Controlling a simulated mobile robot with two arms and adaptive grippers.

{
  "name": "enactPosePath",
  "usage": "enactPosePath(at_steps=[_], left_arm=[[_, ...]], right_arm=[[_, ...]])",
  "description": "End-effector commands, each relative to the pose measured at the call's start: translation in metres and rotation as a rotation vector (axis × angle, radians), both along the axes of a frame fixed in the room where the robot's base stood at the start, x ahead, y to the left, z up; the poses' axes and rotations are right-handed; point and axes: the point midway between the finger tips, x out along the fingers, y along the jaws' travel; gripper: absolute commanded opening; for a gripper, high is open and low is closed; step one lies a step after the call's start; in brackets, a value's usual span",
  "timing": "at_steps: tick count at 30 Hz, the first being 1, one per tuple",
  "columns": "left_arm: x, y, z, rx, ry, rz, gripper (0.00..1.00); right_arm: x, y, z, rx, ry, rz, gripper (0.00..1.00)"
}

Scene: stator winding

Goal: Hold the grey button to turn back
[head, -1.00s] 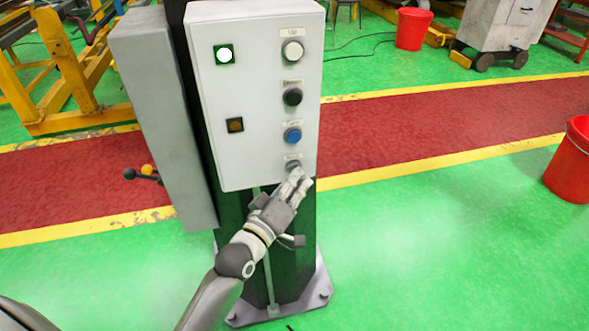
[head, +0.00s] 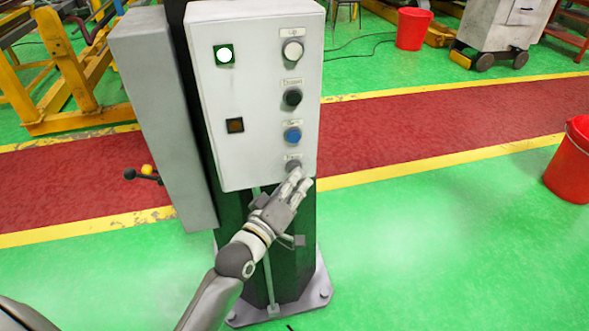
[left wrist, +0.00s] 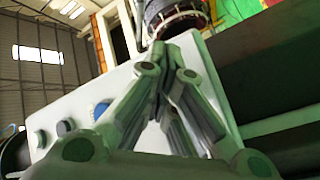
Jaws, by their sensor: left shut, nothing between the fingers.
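The grey button (head: 293,165) is the lowest of the column of buttons on the white control panel (head: 255,150) in the head view. My left gripper (head: 301,176) is shut and empty, its fingertips at the grey button's lower edge. I cannot tell whether they touch or press it. In the left wrist view the closed fingers (left wrist: 162,45) point at a dark round part at the panel's end. My right gripper is not in view.
Above it on the panel are a blue button (head: 292,135), a black button (head: 292,97) and a white button (head: 292,51). A lit lamp (head: 224,54) and a dark amber lamp (head: 235,125) are at left. Red buckets (head: 412,29) stand on the floor.

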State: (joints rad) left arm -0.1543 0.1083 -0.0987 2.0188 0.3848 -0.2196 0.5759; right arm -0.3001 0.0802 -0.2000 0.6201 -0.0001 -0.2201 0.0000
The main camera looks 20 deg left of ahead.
Motion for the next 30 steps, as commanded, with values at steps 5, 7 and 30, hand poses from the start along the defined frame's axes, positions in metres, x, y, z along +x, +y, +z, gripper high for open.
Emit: enactPosePath(at_steps=[5,7,30], left_arm=[[0.0,0.001,0.0,0.001,-0.001,0.001,0.0],[0.0,0.001,0.0,0.001,-0.001,0.001,0.0],[-0.013,-0.009,0.0,0.0,0.0,0.0,0.0]], right_arm=[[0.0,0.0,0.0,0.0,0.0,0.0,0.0],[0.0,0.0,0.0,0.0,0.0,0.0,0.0],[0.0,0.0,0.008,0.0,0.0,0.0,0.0]])
